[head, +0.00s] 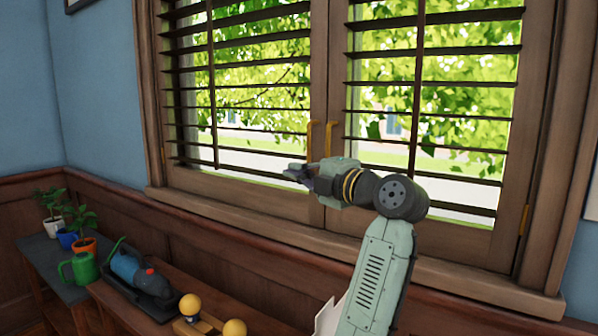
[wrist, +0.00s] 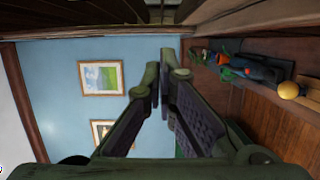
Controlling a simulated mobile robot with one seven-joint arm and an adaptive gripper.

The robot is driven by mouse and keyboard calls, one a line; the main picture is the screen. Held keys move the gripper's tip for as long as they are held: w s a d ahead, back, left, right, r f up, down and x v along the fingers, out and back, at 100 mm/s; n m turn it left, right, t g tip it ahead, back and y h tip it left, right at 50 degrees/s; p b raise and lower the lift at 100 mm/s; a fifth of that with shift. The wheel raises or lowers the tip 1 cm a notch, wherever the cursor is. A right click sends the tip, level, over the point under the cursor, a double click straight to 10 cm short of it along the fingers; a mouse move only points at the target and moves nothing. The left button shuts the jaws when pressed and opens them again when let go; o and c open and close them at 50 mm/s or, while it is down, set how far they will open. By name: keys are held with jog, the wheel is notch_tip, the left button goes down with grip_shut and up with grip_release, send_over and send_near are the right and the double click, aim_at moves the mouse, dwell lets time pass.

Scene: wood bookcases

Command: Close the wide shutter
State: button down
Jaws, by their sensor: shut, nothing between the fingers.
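The wide shutter fills the window in the head view, with a left panel (head: 238,181) and a right panel (head: 428,226) in dark wood. Its slats are tilted open, and bright leaves show between them. Each panel has an upright rod across its slats. Two yellow handles, a left one (head: 309,140) and a right one (head: 328,138), stand at the middle stiles. My gripper (head: 290,171) is just below the handles, in front of the left panel's lower inner corner, pointing left. Its fingers (wrist: 168,82) are shut and empty. I cannot tell whether it touches the shutter.
The window sill (head: 220,210) runs below the shutter. A low bench at lower left holds potted plants (head: 84,219), a green watering can (head: 79,268), a blue tool (head: 131,268) and yellow knobs (head: 190,305). Framed pictures (wrist: 102,77) hang on the blue wall.

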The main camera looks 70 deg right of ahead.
jog(key=v, duration=1.2)
jog(key=shift+a+f, duration=0.1)
jog(key=shift+f, duration=0.05)
